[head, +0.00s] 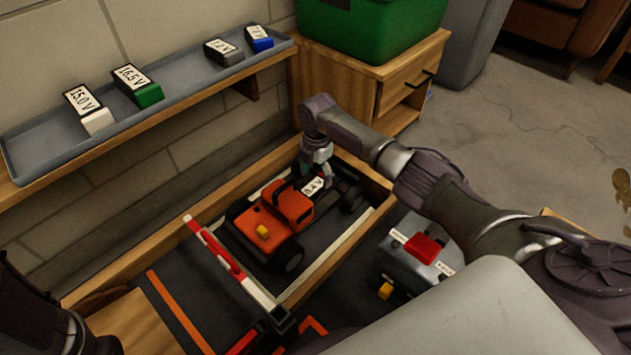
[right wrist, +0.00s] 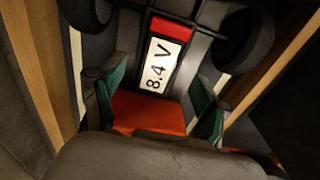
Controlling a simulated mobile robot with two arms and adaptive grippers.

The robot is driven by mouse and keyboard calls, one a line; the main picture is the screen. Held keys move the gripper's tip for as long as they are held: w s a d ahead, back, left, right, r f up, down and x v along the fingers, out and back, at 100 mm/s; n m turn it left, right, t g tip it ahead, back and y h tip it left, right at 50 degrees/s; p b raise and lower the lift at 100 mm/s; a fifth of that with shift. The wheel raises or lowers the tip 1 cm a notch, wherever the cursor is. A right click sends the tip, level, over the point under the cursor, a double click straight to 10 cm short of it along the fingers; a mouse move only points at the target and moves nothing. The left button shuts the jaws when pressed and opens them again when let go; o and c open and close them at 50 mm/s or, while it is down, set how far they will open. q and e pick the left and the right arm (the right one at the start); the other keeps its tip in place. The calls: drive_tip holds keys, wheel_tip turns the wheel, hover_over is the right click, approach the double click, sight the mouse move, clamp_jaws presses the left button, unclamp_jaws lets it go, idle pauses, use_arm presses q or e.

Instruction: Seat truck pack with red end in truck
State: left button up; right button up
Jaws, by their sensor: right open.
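The orange truck (head: 268,222) stands on dark flooring inside a wooden-edged bay, its black rear frame toward the back right. The pack labelled 8.4 V (head: 313,186) lies lengthwise on that frame, right behind the orange body. In the right wrist view the pack (right wrist: 157,65) shows its red end (right wrist: 171,30) away from the orange body (right wrist: 150,112). I cannot tell how deep it sits. My right gripper (head: 318,170) is over the pack. Its teal fingers (right wrist: 160,90) are spread apart, with no grip on the pack. Only a dark part of my left arm shows at lower left.
A grey wall shelf (head: 185,92) holds several labelled packs with white, green, grey and blue ends. A red-and-white barrier (head: 225,258) crosses the bay's front. A grey box with a red top (head: 425,247) stands right of the bay. A green bin (head: 370,30) sits on a wooden cabinet.

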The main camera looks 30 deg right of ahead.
sight(316, 184)
wheel_tip(316, 184, up, 8)
drive_tip(key=shift+d+r, duration=0.1)
idle(0.6)
